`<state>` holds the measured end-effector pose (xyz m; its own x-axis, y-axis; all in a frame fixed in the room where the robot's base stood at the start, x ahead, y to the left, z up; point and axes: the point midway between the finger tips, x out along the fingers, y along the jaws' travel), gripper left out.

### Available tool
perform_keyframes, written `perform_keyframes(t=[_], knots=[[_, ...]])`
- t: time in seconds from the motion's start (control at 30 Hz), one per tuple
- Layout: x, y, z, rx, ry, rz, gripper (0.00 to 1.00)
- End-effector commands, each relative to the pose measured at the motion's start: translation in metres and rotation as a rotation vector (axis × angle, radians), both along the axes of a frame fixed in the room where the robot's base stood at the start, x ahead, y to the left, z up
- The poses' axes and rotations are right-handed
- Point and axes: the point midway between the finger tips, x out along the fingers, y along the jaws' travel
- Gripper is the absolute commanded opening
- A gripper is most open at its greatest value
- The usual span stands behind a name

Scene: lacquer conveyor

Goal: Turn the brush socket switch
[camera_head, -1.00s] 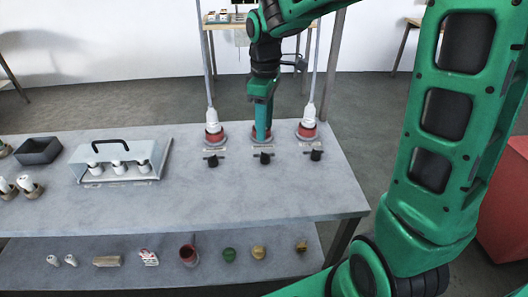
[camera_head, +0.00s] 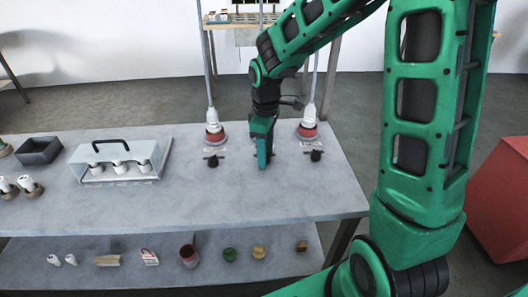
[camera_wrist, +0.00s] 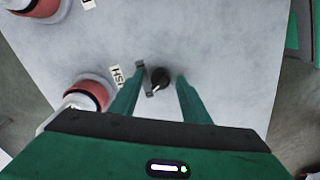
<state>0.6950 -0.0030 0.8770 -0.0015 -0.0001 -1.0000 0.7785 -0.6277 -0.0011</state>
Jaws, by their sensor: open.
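My gripper (camera_head: 262,158) is open and points down over the middle switch position in the head view, hiding that switch and the socket behind it. In the wrist view the two green fingers (camera_wrist: 160,82) are apart. A round black switch knob (camera_wrist: 160,77) with a pale mark shows between their tips. Whether they touch it cannot be told. A white label (camera_wrist: 117,76) lies left of the knob, its text upside down and partly covered. A red and white socket fitting (camera_wrist: 86,95) stands beyond the label.
Left (camera_head: 213,137) and right (camera_head: 307,131) red sockets hold white plugs with cords, with black switches (camera_head: 212,159) and (camera_head: 316,155) in front. The front of the tabletop (camera_head: 230,203) is clear.

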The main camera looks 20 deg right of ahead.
Motion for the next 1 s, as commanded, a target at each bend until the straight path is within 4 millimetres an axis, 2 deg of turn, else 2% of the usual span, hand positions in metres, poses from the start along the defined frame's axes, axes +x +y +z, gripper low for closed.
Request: perform_keyframes(t=[0.07, 0.23, 0.27, 0.67, 1.0], knots=[[0.0001, -0.0001, 0.0002, 0.000, 0.000, 0.000, 0.43], [0.0002, -0.0001, 0.0004, -0.001, -0.001, 0.000, 0.04], [0.0002, -0.0001, 0.0004, -0.001, -0.001, 0.000, 0.02], [0.0007, -0.0003, 0.0009, -0.001, -0.002, -0.064, 0.02], [0.0013, -0.0005, 0.0012, -0.001, -0.004, -0.318, 0.02]])
